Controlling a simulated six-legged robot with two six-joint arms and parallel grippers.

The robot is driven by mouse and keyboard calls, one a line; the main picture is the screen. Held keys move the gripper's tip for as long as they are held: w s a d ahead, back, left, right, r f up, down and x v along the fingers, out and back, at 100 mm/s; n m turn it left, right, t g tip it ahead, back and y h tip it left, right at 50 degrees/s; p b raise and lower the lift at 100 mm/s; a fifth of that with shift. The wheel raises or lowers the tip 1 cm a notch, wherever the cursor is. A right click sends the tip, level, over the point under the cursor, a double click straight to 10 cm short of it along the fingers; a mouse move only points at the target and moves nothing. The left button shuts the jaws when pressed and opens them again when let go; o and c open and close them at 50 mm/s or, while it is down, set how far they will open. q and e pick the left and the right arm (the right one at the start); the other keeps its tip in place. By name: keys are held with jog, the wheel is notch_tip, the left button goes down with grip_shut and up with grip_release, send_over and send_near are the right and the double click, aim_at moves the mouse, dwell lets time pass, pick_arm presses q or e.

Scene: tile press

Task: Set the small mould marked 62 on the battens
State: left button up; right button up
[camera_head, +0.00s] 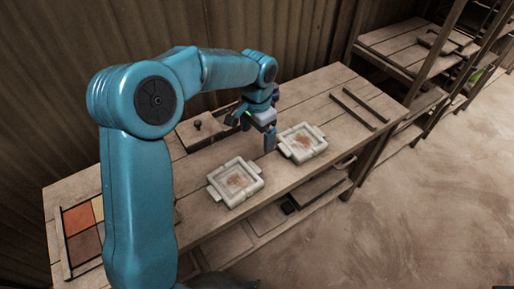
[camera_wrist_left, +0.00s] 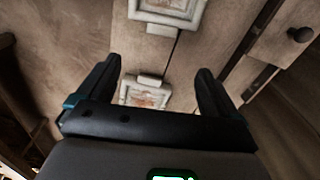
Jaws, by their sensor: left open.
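Two pale, square, framed moulds with side lugs and brownish centres lie on the bench. One is the front-left mould (camera_head: 236,184), the other the right mould (camera_head: 302,143). I cannot read a number on either, so I cannot tell which is marked 62. Two dark parallel battens (camera_head: 358,110) lie at the bench's right end with nothing on them. My left gripper (camera_head: 268,141) is open and empty, just left of the right mould. In the left wrist view, one mould (camera_wrist_left: 146,94) shows between the open fingers, partly hidden by the gripper body; another (camera_wrist_left: 170,8) is cut off at the top.
A wooden board with a dark knob (camera_head: 197,125) lies at the back of the bench. A tray of coloured tiles (camera_head: 84,215) is at the left end. Shelving (camera_head: 410,45) stands beyond the right end. Bare bench lies between the right mould and the battens.

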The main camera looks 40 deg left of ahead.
pick_arm(q)
notch_tip(320, 180, down, 14)
jog(key=shift+s+a+r+p, duration=0.1)
jog(key=shift+a+r+p, duration=0.05)
jog(key=shift+p, duration=0.4)
jog(key=shift+f, duration=0.55)
jog(key=c, duration=1.7)
